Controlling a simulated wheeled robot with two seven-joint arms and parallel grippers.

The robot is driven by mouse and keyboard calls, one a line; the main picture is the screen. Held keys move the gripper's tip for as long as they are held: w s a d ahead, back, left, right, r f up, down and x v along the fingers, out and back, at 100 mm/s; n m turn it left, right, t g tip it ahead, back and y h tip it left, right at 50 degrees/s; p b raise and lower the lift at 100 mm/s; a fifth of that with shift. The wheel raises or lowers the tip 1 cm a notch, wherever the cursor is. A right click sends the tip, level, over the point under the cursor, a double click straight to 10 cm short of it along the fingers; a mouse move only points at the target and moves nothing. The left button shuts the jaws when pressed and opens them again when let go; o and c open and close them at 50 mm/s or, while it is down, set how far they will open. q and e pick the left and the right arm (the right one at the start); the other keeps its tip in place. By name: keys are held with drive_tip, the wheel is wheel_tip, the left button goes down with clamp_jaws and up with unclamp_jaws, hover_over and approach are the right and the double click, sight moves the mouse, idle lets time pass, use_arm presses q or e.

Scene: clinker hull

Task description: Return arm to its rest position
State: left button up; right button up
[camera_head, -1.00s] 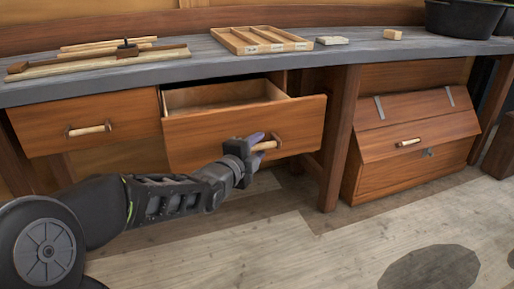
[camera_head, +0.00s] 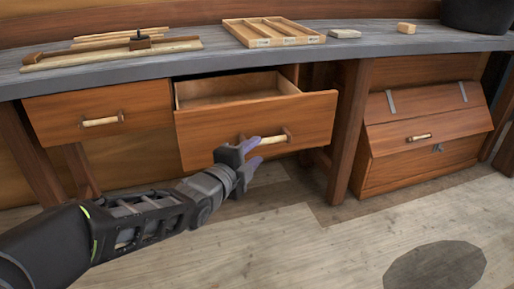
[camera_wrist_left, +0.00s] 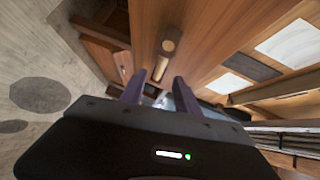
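My left gripper (camera_head: 252,155) is open and empty, just in front of and below the handle (camera_head: 268,140) of the pulled-out wooden drawer (camera_head: 300,118). Its two purple fingertips stand apart. In the left wrist view the two fingers of the left gripper (camera_wrist_left: 160,88) also show apart, with the pale handle (camera_wrist_left: 161,68) beyond the gap between them. My left arm reaches in from the lower left, stretched out toward the drawer. My right gripper is not in view.
A shut drawer (camera_head: 60,118) is to the left. The bench top (camera_head: 200,62) carries a divided wooden tray (camera_head: 238,34), wooden strips, small blocks and a dark tub (camera_head: 476,14). A slanted chest (camera_head: 425,135) stands under the bench at right. The floor (camera_head: 300,245) in front is clear.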

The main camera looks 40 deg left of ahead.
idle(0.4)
